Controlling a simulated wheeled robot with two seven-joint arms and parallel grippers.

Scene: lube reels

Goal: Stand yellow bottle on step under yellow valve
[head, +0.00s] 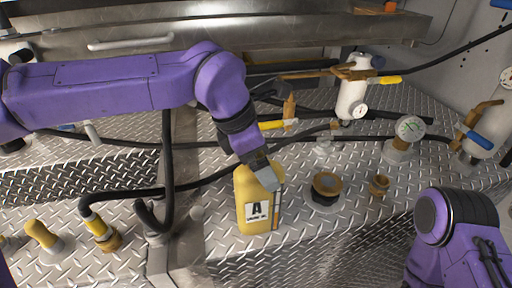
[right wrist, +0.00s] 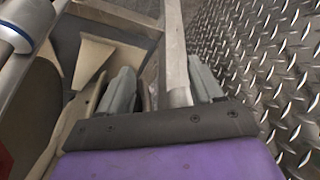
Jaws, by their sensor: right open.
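The yellow bottle (head: 253,212), with a white "A" label, is upright on or just above the diamond-plate deck, left of a dark round port. I cannot tell whether its base touches. My left gripper (head: 262,178) is at the bottle's top; one grey finger covers its upper right part, and the other finger is hidden. A valve with a yellow handle (head: 272,125) is behind the bottle. Another yellow handle (head: 390,80) is on a white cylinder at the back right. My right gripper (right wrist: 160,88) is open in the right wrist view, its fingers apart near a metal edge.
The dark port with a brass rim (head: 325,190), a small brass fitting (head: 378,186) and a gauge (head: 409,129) stand right of the bottle. Black hoses (head: 165,190) cross the deck. A yellow-capped fitting (head: 42,236) is at lower left. A blue handle (head: 480,140) is at far right.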

